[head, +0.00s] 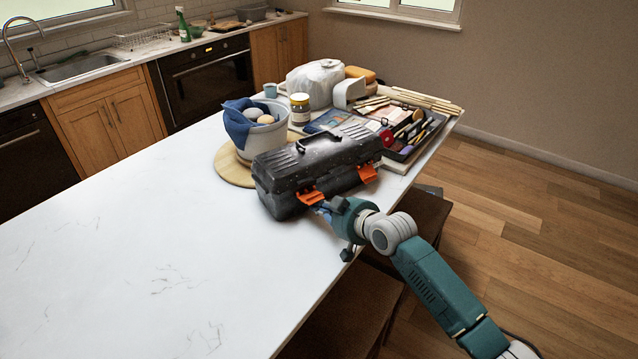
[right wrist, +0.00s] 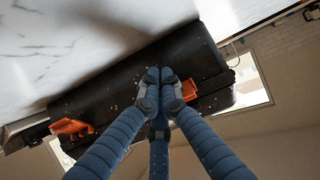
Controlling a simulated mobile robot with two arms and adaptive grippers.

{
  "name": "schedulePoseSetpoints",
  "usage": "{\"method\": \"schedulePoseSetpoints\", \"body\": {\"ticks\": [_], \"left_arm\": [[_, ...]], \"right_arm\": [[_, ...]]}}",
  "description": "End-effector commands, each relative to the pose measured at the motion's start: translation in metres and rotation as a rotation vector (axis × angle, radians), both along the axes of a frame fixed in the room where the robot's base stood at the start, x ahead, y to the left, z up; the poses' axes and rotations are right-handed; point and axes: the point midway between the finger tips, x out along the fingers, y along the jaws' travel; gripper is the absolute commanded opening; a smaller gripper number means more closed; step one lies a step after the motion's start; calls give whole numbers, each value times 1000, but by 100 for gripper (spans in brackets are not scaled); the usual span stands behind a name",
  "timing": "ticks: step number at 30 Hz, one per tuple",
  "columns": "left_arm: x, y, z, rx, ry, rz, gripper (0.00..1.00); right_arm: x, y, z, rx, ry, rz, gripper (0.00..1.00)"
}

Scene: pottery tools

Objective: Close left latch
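The black toolbox (head: 290,170) lies on the white table with its lid down and its handle on top. Its left latch (head: 308,197) is orange and sticks out from the front. Its right latch (head: 367,173) is also orange and juts out. My right gripper (head: 322,207) is at the front of the toolbox, close beside the left latch. In the right wrist view, turned over, the gripper's fingertips (right wrist: 160,85) are drawn together in front of the toolbox, with the left latch (right wrist: 190,90) just right of them. I cannot tell whether they touch it. My left gripper is not in view.
Behind the toolbox stand a bucket with a blue cloth (head: 262,130) on a round board (head: 233,168), a jar (head: 300,108) and a tray of tools (head: 415,130). The table's left part is clear. Brown stools (head: 425,212) stand by the front edge.

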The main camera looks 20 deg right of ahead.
Motion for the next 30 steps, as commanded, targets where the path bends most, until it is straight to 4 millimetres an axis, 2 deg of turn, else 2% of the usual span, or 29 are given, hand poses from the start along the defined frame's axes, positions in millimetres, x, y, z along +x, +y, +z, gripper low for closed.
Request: {"method": "schedulePoseSetpoints", "body": {"ticks": [14, 30], "left_arm": [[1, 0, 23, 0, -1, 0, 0], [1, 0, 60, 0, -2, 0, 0]], "right_arm": [[-19, -6, 29, 0, 0, 1, 0], [-12, -4, 64, 0, 1, 1, 0]]}}
